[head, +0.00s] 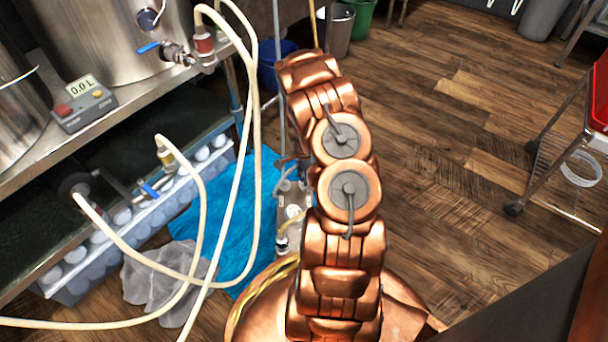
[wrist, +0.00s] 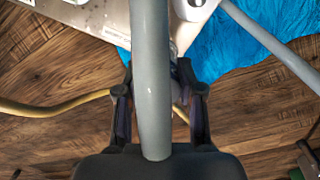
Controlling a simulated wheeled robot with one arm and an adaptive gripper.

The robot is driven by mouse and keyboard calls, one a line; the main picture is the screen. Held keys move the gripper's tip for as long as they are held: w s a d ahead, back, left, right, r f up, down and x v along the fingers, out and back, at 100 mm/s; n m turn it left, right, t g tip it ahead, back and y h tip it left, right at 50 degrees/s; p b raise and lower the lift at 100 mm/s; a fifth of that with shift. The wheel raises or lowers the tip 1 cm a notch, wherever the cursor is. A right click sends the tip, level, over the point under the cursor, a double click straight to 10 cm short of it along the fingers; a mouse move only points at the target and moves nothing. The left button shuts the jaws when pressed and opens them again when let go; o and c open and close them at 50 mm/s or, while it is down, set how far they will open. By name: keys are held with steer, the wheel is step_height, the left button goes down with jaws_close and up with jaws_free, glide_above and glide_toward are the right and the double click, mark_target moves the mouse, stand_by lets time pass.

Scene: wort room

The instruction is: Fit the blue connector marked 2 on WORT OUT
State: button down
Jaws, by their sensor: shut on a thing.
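My gripper (wrist: 160,98) points down over the floor beside a pale metal unit (wrist: 75,12). Its fingers are shut on a fitting that is mostly hidden behind a thick grey hose (wrist: 151,70) crossing the wrist view. I cannot read a mark or make out a blue colour on it. In the head view the metal unit (head: 293,213) stands low on the floor, left of my arm, with a round gauge and a hose fitting (head: 282,243). My arm hides much of it and my gripper. I cannot tell which port is WORT OUT.
A steel bench (head: 20,165) with kettles stands at the left. Cream hoses (head: 245,130) hang from it across the front. A blue cloth (head: 222,205) and a grey cloth (head: 165,280) lie on the floor. A trolley (head: 575,130) stands right; the floor between is clear.

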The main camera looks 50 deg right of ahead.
steer(key=shift+f, duration=0.15)
steer(key=c, duration=0.6)
jaws_free()
steer(key=shift+c, duration=0.2)
steer(key=shift+r, duration=6.15)
steer(key=s+a+r+n+p, duration=0.25)
steer(key=a+r+p, duration=0.5)
steer(key=r, duration=0.75)
steer(key=s+a+r+n+p, duration=0.1)
steer(key=a+r+n+p, duration=0.3)
steer(key=a+r+p, duration=0.7)
steer(key=s+a+r+n+p, duration=0.2)
steer(key=a+r+n+p, duration=0.3)
steer(key=r, duration=1.3)
steer(key=s+a+r+n+g+p, duration=0.1)
steer(key=s+a+r+n+p, duration=0.4)
steer(key=s+r+p, duration=0.5)
steer(key=s+a+r+n+p, duration=0.5)
steer(key=s+a+r+p, duration=0.3)
steer(key=r, duration=0.9)
steer(key=s+p, duration=0.2)
steer(key=p, duration=0.1)
steer(key=shift+a+r+g+p, duration=0.15)
steer(key=shift+r+g+p, duration=0.05)
steer(key=shift+g+p, duration=0.2)
